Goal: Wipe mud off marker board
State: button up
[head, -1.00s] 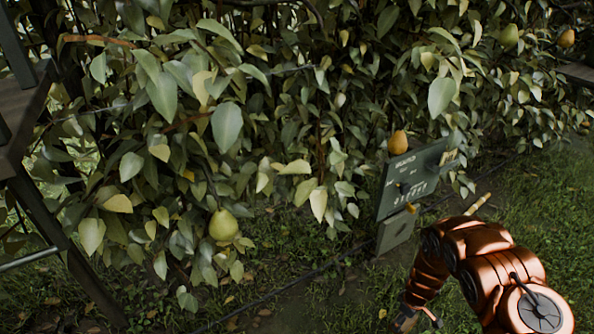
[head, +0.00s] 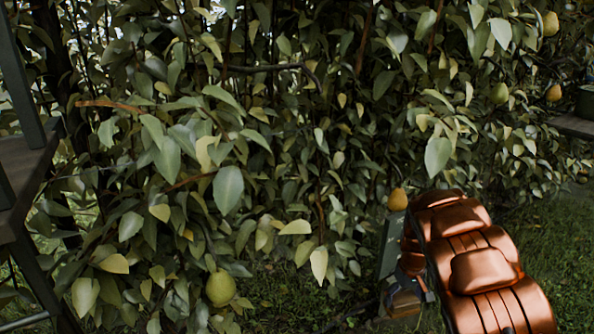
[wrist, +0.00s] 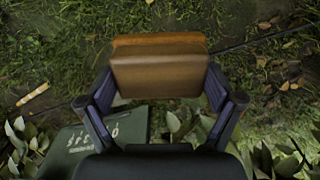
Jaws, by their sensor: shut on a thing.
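The dark green marker board (head: 390,248) stands low beside the foliage in the head view, mostly hidden behind my arm. In the wrist view the board (wrist: 78,150) shows at the lower left with white markings, partly covered by my gripper; I cannot make out mud on it. My gripper (wrist: 160,85) is shut on a tan-brown block (wrist: 160,72), which sits between both fingers. In the head view the block (head: 403,304) shows at the board's lower right. I cannot tell whether it touches the board.
Dense leafy pear branches fill the head view, with a pear (head: 397,199) just above the board and another pear (head: 220,288) at lower left. A dark wooden structure (head: 25,180) stands at the left edge. In the wrist view a pale stick (wrist: 33,95) lies on open grass.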

jog(key=s+a+r+m+p, duration=0.1)
jog(key=a+r, duration=0.5)
jog(key=r, duration=0.6)
jog(key=s+a+r+m+p, duration=0.1)
jog(key=a+r, duration=0.6)
jog(key=r, duration=0.4)
notch_tip(320, 180, up, 18)
jog(key=s+p, duration=0.3)
jog(key=p, duration=2.6)
jog(key=shift+d, duration=0.2)
